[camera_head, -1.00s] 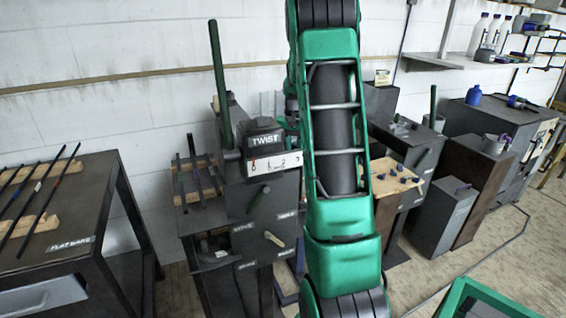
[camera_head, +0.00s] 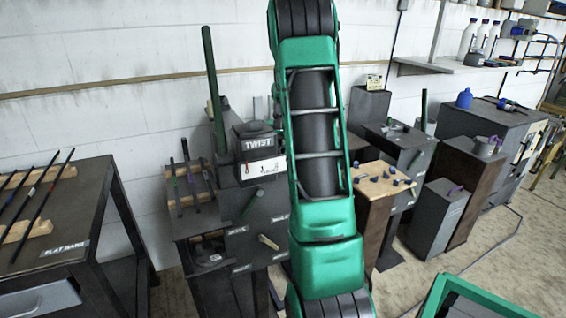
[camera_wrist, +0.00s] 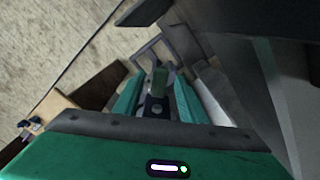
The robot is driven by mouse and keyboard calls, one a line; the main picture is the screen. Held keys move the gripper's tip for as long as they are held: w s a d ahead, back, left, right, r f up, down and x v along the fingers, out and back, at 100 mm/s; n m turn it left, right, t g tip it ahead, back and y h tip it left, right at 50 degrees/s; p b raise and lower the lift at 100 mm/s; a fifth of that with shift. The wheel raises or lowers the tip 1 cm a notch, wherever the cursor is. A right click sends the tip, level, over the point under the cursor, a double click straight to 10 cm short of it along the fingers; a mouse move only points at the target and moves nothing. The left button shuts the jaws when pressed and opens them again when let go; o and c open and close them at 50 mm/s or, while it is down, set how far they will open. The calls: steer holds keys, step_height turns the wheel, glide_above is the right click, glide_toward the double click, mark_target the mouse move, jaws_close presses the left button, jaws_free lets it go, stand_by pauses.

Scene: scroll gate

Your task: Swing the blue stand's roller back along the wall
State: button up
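I cannot pick out a blue stand or its roller for certain; my arm hides the middle of the head view. In the wrist view, my gripper (camera_wrist: 157,92) has two green fingers set apart, so it is open. A small grey-green upright piece (camera_wrist: 159,80) shows between the fingers; I cannot tell whether it touches them. Just beyond is a grey bar frame (camera_wrist: 150,52). A pale grey rounded piece (camera_wrist: 214,92) lies right of the fingers; I cannot tell whether it is the roller. My gripper is out of sight in the head view.
A dark stand with a TWIST box (camera_head: 258,150) and an upright green bar (camera_head: 213,90) is left of my arm. The flat-bars table (camera_head: 85,205) is far left. Right are a wood-topped stand (camera_head: 385,178), grey and brown pedestals (camera_head: 440,215), and a cabinet (camera_head: 485,125).

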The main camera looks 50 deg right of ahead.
steer(key=shift+r, duration=0.1)
steer(key=shift+d+r, duration=0.1)
steer(key=shift+r, duration=0.15)
step_height(320, 180, up, 10)
stand_by(0.4)
steer(key=shift+w, duration=0.1)
